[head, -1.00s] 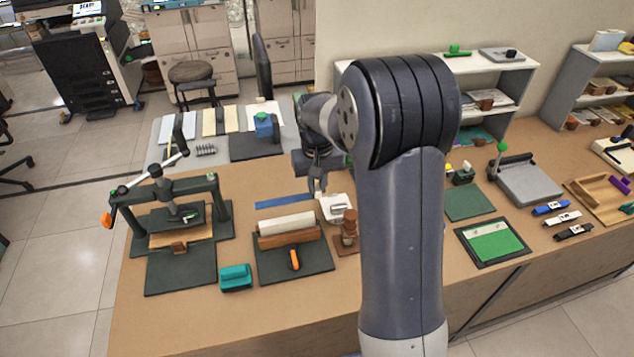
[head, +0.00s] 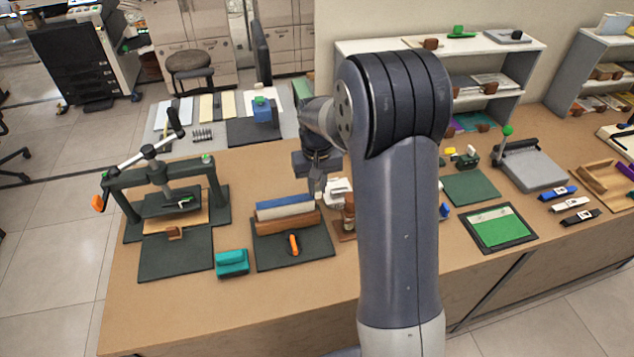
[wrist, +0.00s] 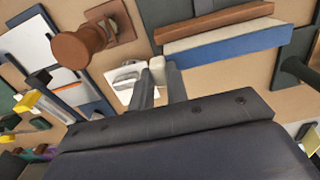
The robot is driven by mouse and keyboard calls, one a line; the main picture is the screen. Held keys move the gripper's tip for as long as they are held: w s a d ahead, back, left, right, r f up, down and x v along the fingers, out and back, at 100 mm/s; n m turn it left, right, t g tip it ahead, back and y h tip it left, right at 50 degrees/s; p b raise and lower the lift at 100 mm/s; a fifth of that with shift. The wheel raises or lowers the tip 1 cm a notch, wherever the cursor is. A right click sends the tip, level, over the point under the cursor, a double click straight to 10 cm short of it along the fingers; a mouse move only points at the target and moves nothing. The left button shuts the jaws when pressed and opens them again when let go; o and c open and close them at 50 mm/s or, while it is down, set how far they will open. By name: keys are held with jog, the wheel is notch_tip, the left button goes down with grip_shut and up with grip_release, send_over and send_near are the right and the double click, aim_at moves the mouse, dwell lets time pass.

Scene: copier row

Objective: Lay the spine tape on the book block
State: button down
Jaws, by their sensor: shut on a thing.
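The pale book block (head: 287,214) sits in a brown wooden holder (head: 287,225) on a dark green board.
An orange handle (head: 294,243) is in front of the holder. A white device (head: 338,190) and a brown wooden tool (head: 348,215) stand close on the right. A teal block (head: 232,262) and a screw press (head: 170,205) are on the left. Bare table lies behind the block.

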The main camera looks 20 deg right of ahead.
jog(key=shift+f, duration=0.35)
dwell(0.5)
jog(key=c, duration=1.7)
grip_release()
jog(key=shift+r, duration=0.1)
jog(key=shift+r+p, duration=1.75)
jog(key=shift+r, duration=0.75)
jog(key=shift+o, duration=0.4)
